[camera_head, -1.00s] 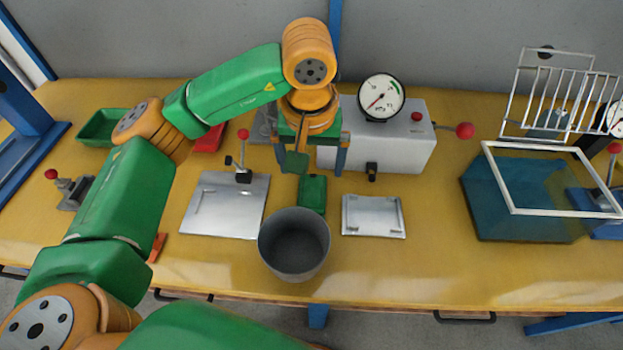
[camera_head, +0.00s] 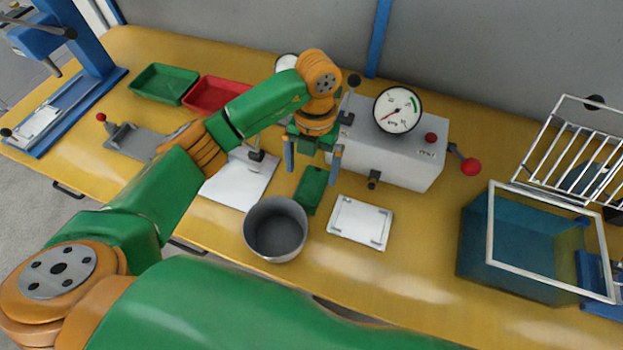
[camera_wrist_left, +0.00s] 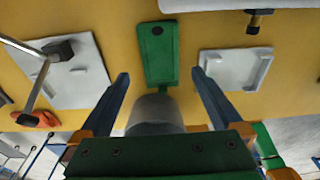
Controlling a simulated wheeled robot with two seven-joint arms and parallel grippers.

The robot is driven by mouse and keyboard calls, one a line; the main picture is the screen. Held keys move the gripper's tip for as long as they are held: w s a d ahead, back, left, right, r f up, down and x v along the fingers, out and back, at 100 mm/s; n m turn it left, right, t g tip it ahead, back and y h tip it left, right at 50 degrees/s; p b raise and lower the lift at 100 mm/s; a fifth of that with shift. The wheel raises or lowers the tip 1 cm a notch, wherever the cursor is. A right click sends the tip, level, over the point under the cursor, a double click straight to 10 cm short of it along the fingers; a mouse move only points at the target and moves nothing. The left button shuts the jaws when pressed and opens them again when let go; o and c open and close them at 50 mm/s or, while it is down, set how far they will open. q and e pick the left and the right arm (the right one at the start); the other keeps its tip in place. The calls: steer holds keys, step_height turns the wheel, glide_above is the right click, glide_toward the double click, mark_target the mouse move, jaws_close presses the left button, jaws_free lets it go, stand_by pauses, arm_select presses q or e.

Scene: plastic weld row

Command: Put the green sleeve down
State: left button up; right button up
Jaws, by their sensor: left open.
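The green sleeve (camera_head: 310,188) is a flat green piece with a narrow tab at its near end. It appears to lie on the yellow bench, behind the grey pot (camera_head: 275,230). In the left wrist view the sleeve (camera_wrist_left: 158,52) shows a dark round spot at its far end, and the pot is below it. My left gripper (camera_head: 314,164) is open above the bench, pointing down, its fingers apart with nothing gripped. Its fingers (camera_wrist_left: 160,74) flank the sleeve in the wrist view, clear of its sides. My right gripper is not in view.
Pale plates lie left (camera_head: 238,185) and right (camera_head: 360,222) of the sleeve. A grey gauge box (camera_head: 395,155) stands behind it. Green (camera_head: 160,83) and red (camera_head: 214,92) trays are at the back left. A blue clear-walled tank (camera_head: 520,250) is at right.

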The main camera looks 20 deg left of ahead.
mark_target(311, 187)
arm_select(q)
steer(key=f+p, duration=0.1)
steer(key=f, duration=0.4)
steer(key=shift+s, duration=0.2)
steer(key=shift+c, duration=0.2)
